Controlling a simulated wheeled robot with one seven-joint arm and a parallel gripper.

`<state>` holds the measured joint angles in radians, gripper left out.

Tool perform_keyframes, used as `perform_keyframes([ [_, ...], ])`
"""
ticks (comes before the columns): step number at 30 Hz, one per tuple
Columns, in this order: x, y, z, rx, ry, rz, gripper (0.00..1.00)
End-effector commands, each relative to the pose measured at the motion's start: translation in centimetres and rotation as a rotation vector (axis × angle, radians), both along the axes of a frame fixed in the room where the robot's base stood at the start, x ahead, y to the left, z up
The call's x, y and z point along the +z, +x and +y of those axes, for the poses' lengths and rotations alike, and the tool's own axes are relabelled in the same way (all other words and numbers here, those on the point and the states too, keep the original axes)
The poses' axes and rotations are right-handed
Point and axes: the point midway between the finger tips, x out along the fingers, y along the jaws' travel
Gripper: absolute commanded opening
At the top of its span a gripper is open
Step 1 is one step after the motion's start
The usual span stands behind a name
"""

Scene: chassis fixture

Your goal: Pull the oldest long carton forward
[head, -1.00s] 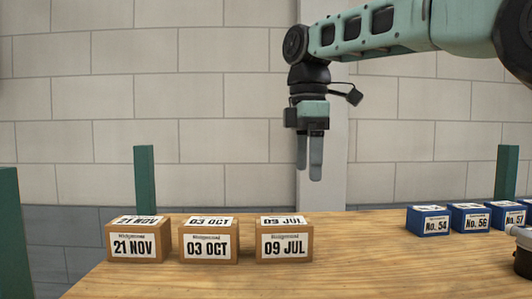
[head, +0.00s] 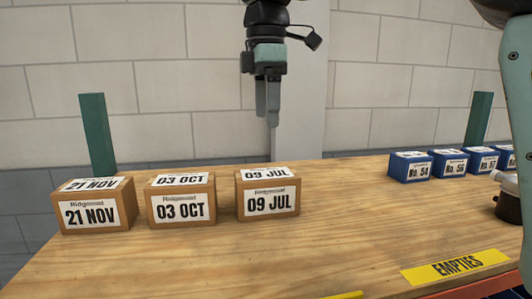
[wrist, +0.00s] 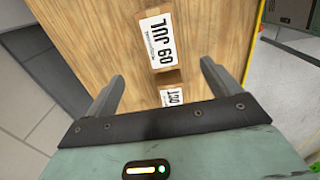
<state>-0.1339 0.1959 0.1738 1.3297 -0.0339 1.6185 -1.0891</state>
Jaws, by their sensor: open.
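Three brown cartons with white date labels stand in a row on the wooden table: 21 NOV (head: 92,207) on the left, 03 OCT (head: 181,202) in the middle and 09 JUL (head: 267,195) on the right. 09 JUL has the earliest date shown; no years are readable. My gripper (head: 268,118) is open, pointing down, above and apart from the 09 JUL carton in the head view. The wrist view shows the 09 JUL carton (wrist: 157,42) beyond the open fingers and part of the 03 OCT carton (wrist: 172,97) between them. How deep the cartons are is hard to see.
Several small blue numbered boxes (head: 410,168) stand at the right. A yellow EMPTIES label (head: 455,266) lies near the front right edge. Green posts (head: 98,136) rise at the back. The wooden table (head: 330,225) is clear in front of the cartons.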

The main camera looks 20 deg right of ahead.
Motion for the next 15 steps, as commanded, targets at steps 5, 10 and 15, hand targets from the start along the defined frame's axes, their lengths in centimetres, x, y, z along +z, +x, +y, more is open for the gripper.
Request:
perform_keyframes([
  [5,-3.2,-0.1,-0.1,-0.001,-0.001,0.005,0.89],
  [10,-6.4,-0.1,-0.1,0.0,-0.001,0.005,0.89],
  [15,-9.6,-0.1,0.0,0.0,-0.001,0.004,0.89],
])
